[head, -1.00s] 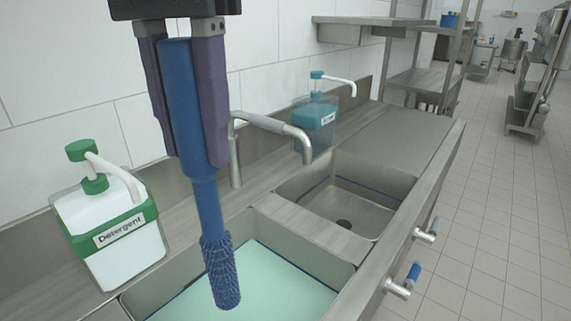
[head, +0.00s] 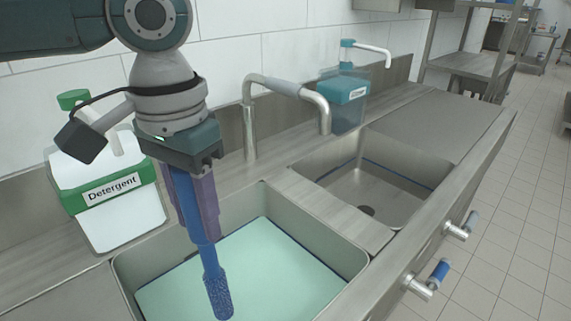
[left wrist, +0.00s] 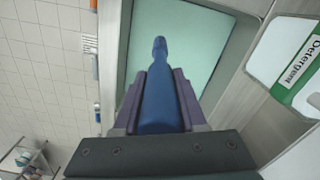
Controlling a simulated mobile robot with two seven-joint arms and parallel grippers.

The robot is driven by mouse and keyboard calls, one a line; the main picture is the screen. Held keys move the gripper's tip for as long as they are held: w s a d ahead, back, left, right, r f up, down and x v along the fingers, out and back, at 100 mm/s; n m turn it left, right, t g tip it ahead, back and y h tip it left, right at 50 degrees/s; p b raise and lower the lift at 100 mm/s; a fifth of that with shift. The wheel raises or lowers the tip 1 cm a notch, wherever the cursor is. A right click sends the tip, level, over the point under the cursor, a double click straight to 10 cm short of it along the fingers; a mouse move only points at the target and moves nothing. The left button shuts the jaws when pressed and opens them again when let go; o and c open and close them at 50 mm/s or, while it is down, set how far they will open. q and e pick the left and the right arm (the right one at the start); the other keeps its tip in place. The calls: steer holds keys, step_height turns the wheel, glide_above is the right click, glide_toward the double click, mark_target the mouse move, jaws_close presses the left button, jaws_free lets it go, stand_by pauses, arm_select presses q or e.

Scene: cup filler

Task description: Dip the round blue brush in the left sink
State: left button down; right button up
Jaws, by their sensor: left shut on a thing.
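My left gripper (head: 193,205) is shut on the handle of the round blue brush (head: 218,290), which points down with its bristle end lowest. The brush also shows in the left wrist view (left wrist: 160,100), between the purple fingers. The left sink (head: 330,245) holds pale green liquid (head: 270,268). The bristle end appears over or at the liquid in the head view; I cannot tell whether it touches. My right gripper is not in view.
A detergent bottle (head: 112,205) stands left of the left sink. A faucet (head: 249,125) rises behind. The right sink (head: 375,185) looks empty. A teal dispenser (head: 346,92) stands behind it. Valve handles (head: 432,278) stick out from the counter's front.

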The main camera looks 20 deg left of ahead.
mark_target(190, 184)
arm_select(q)
step_height(190, 184, down, 15)
steer(key=b, duration=0.6)
steer(key=shift+b, duration=0.3)
stand_by(0.6)
step_height(190, 184, up, 19)
steer(key=p, duration=2.2)
steer(key=shift+r, duration=0.2)
